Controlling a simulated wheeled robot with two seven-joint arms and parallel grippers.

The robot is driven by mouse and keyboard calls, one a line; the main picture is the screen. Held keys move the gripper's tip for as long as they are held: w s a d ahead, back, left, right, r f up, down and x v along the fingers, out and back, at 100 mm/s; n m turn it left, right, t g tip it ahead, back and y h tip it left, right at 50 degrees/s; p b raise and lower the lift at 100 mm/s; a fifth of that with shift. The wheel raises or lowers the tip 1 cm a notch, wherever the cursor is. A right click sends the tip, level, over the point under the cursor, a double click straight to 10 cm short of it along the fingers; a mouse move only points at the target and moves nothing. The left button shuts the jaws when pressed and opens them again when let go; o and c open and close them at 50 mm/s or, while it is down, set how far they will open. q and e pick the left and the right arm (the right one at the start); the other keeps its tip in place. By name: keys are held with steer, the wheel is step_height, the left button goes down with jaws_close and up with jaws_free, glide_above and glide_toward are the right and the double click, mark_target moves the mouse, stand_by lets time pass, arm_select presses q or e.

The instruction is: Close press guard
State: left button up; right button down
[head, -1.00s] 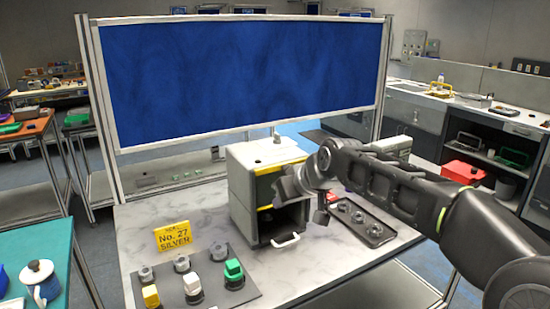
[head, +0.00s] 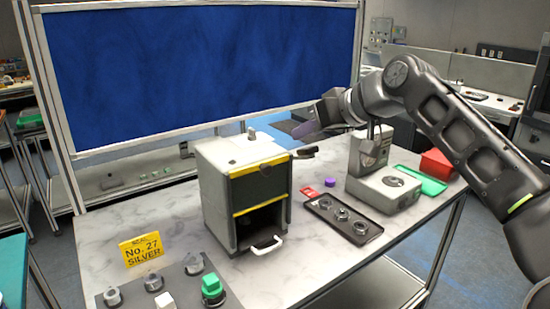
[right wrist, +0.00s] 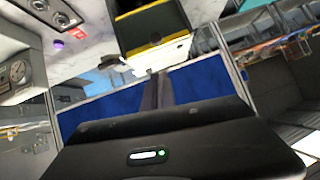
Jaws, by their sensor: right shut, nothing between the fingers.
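The press (head: 222,190) is a pale box standing on the marble-topped table. Its guard (head: 262,188), a dark panel edged with yellow strips, covers the upper front; the lower front is an open dark gap. A white handle (head: 267,246) sticks out at the bottom front. The press also shows upside down at the top of the right wrist view (right wrist: 172,52). My right gripper (head: 303,131) is shut and empty, above and behind the press's right side, apart from it. Its fingers show in the right wrist view (right wrist: 156,90). My left gripper is out of view.
A black tray with metal rings (head: 343,220), a grey device (head: 385,190) and a red bin (head: 436,164) stand right. A yellow sign (head: 141,249) and a block board (head: 180,285) are front left. A blue panel (head: 200,70) stands behind.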

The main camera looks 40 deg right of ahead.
steer(key=p, duration=0.2)
glide_toward(263, 164)
step_height(263, 164, up, 2)
steer(key=w, duration=0.2)
steer(key=f, duration=0.1)
steer(key=w+f, duration=0.1)
steer(key=f, duration=0.2)
steer(key=shift+w+a+f, duration=0.1)
steer(key=shift+w+a, duration=0.15)
steer(key=shift+w, duration=0.05)
step_height(263, 164, down, 12)
steer(key=b, duration=1.2)
steer(key=shift+s+a, duration=0.1)
